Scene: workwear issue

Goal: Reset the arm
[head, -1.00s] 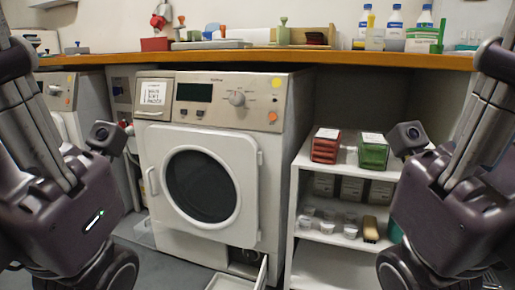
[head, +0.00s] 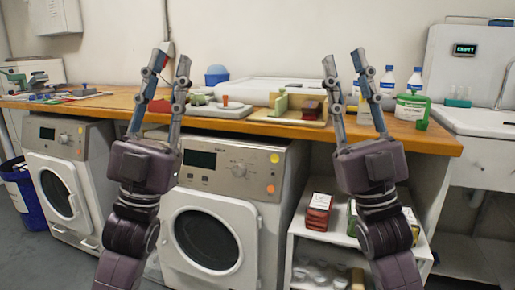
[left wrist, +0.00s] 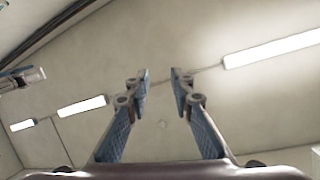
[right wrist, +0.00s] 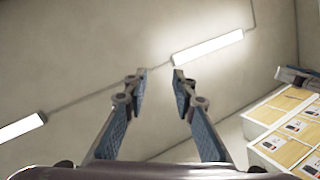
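My left gripper (head: 168,70) is raised upright in front of the counter in the head view. Its two fingers stand apart with nothing between them. The left wrist view shows the same open fingers (left wrist: 160,75) against the ceiling and its lights. My right gripper (head: 345,70) is also upright, to the right of the left one, with its fingers spread and empty. In the right wrist view its fingertips (right wrist: 157,73) are apart, with ceiling behind them. Both arms rise from the bottom of the head view, and neither gripper visibly touches anything.
A wooden counter (head: 440,139) runs behind the arms, with bottles, trays and a green-rimmed tub (head: 411,108) on it. Below stand a washing machine (head: 207,230), another at left (head: 60,195), and a white shelf (head: 305,222) with red boxes. A blue bin (head: 28,198) is at far left.

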